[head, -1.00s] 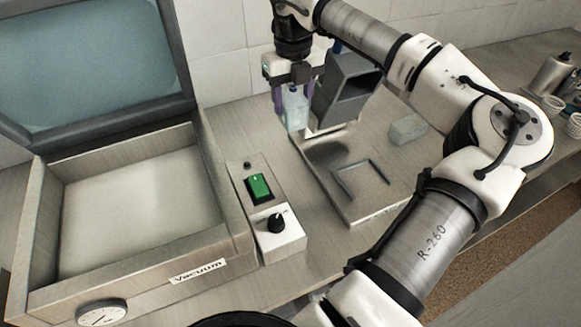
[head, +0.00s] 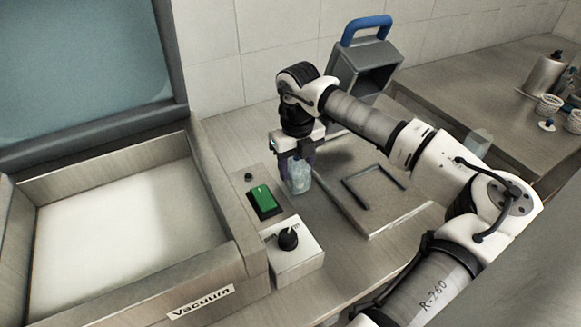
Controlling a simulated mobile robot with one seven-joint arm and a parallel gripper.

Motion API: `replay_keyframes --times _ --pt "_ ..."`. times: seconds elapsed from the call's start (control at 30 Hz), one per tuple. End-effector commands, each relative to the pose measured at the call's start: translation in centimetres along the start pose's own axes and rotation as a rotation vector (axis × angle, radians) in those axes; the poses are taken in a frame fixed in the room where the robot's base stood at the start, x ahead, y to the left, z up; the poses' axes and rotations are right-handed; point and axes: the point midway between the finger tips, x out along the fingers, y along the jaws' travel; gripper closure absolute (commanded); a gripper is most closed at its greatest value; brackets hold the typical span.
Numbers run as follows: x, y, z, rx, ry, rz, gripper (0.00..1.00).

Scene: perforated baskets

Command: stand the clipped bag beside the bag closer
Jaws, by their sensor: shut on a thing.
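My gripper (head: 297,160) points down and is shut on a small translucent pale-blue bag (head: 299,181). The bag hangs upright below the fingers, near the left edge of the metal plate and just right of the green switch. I cannot tell whether its bottom touches the surface. Its clip is not distinguishable, as the fingers cover its top. A grey box-shaped device with a blue handle (head: 366,28), probably the bag closer (head: 365,78), stands behind my forearm, which hides its lower part.
A vacuum machine (head: 205,301) with a raised lid fills the left. The green switch (head: 264,199) and a knob box (head: 297,257) stand close to the bag. The metal plate (head: 375,215) carries a dark corner frame. A translucent block (head: 478,142) and containers are at right.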

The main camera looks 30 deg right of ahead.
Motion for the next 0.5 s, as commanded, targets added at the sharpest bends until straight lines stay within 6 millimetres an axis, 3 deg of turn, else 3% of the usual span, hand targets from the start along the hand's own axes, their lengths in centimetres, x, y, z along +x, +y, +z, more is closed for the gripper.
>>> replay_keyframes --times 0.37,0.4,0.5 --pt "0.48 -0.05 -0.03 0.001 -0.001 -0.001 0.79" --pt "0.34 -0.05 -0.03 0.001 0.0 -0.001 0.44" --pt "0.31 -0.04 -0.03 0.001 0.0 -0.001 0.31"
